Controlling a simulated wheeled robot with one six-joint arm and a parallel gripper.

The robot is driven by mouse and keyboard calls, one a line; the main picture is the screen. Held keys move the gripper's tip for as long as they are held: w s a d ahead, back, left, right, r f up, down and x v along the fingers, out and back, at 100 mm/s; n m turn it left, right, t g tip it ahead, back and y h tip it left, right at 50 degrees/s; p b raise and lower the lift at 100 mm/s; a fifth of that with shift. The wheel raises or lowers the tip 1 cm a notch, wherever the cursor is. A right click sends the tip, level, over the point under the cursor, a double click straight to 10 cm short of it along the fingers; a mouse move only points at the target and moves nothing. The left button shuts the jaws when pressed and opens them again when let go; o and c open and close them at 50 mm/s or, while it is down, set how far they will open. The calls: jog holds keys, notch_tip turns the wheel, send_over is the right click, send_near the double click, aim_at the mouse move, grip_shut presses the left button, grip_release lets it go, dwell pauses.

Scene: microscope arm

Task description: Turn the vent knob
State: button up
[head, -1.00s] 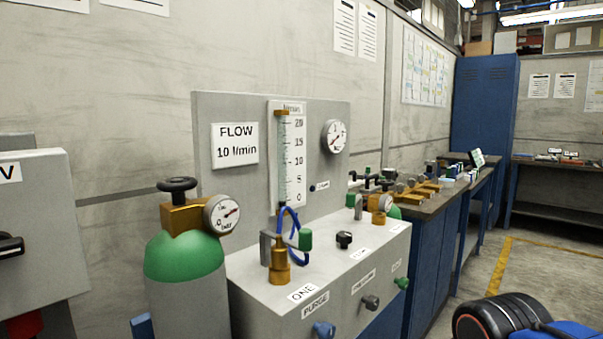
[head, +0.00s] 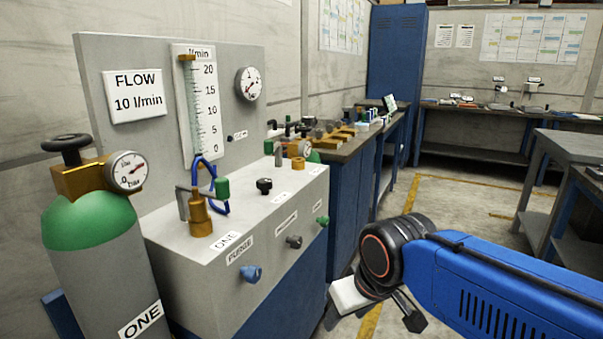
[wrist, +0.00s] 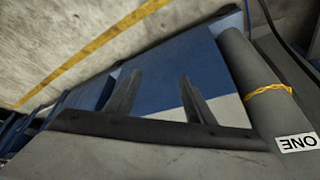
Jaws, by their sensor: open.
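The grey bench unit (head: 215,270) carries a blue knob (head: 252,274) beside the PURGE label, a grey knob (head: 294,242) and a green knob (head: 322,220) on its front. A black knob (head: 264,186) sits on its top. The labels by the grey, green and black knobs are too small to read, so I cannot tell which is the vent knob. My gripper (head: 410,314) hangs right of the unit in the head view, apart from every knob. In the wrist view my gripper (wrist: 160,78) shows its two fingers spread and empty; no knob is visible there.
A green-topped gas cylinder (head: 98,250) marked ONE stands left of the unit. A flow tube (head: 202,105) and gauge (head: 249,84) rise behind it. A blue workbench (head: 345,190) continues beyond. Open floor (head: 440,200) lies at right, with grey tables (head: 570,150) farther off.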

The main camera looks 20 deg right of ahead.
aim_at(328, 222)
jog(key=w+d+f+m+g+y, duration=0.25)
jog(key=w+m+y, duration=0.75)
jog(key=w, duration=0.6)
jog(key=w+d+f+m+t, duration=0.1)
jog(key=w+d+m+t, duration=0.25)
jog(key=d, duration=0.55)
jog(key=w+d+f+m+t+y, duration=0.1)
jog(key=w+d+m+t, duration=0.2)
jog(key=d+t, duration=0.35)
jog(key=w+d+m+t, duration=0.2)
jog(key=w+d+m, duration=0.15)
jog(key=d, duration=0.75)
jog(key=shift+n, duration=0.3)
jog(key=x, duration=1.7)
jog(key=shift+w+a+f, duration=0.1)
jog(key=shift+w+a, duration=0.1)
jog(key=shift+w, duration=0.05)
jog(key=shift+c, duration=0.7)
jog(key=c, duration=0.9)
